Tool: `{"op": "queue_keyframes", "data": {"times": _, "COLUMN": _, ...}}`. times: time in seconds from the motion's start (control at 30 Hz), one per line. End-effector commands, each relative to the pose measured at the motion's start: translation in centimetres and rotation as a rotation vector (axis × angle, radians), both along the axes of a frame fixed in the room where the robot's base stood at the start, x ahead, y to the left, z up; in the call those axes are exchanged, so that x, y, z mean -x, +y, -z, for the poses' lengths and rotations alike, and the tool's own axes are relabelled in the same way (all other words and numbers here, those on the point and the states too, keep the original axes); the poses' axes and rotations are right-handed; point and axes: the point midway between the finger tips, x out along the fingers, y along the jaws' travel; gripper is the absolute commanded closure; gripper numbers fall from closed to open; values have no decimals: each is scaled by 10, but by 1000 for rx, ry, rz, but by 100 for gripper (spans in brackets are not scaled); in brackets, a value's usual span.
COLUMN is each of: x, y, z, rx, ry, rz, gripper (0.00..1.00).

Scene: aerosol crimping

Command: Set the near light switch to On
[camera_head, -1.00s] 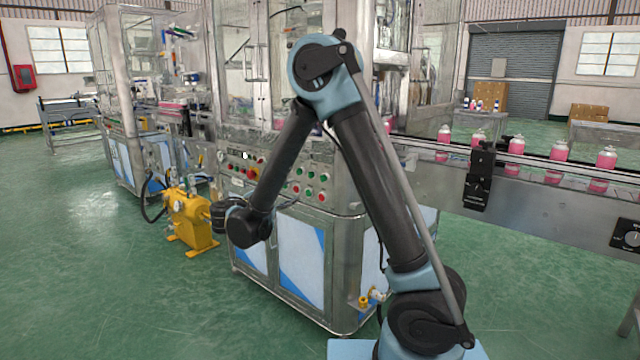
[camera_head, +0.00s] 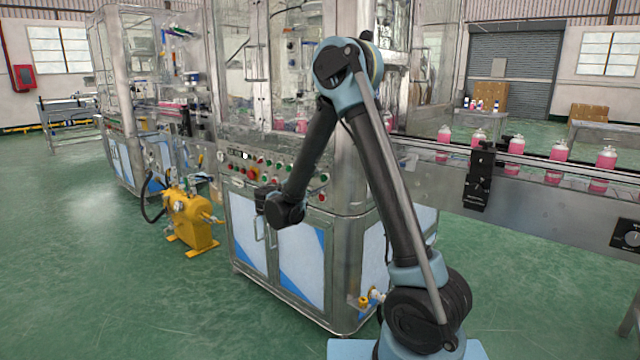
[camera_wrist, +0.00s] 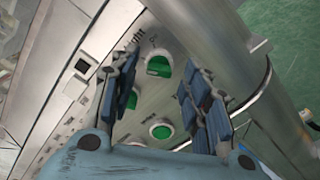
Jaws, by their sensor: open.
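My gripper (camera_wrist: 160,63) is open in the wrist view, with one blue-padded finger on each side and nothing held between them. A green switch knob (camera_wrist: 158,66) on the metal control panel (camera_wrist: 138,135) shows between the fingertips, with small dark lettering near it. A second round green control (camera_wrist: 161,131) sits lower between the fingers, and another green piece is partly hidden by the left finger. I cannot read which is the near light switch or its setting. In the head view, my dark wrist is in front of the control panel (camera_head: 284,171), and the fingers are too small to make out.
The panel carries several red and green buttons and a yellow control (camera_head: 253,173). Cabinet doors (camera_head: 302,265) lie below it. A yellow pump unit (camera_head: 192,222) stands on the floor at left. A conveyor (camera_head: 540,180) with pink bottles runs right.

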Motion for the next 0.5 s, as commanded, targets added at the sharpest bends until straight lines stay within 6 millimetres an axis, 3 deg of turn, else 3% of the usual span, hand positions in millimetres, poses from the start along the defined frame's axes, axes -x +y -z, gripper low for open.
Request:
{"op": "queue_keyframes", "data": {"times": 0.47, "x": -10, "y": -8, "z": 0, "rx": 0, "ry": 0, "rz": 0, "gripper": 57}}
{"op": "queue_keyframes", "data": {"times": 0.5, "x": -10, "y": -8, "z": 0, "rx": 0, "ry": 0, "rz": 0, "gripper": 61}}
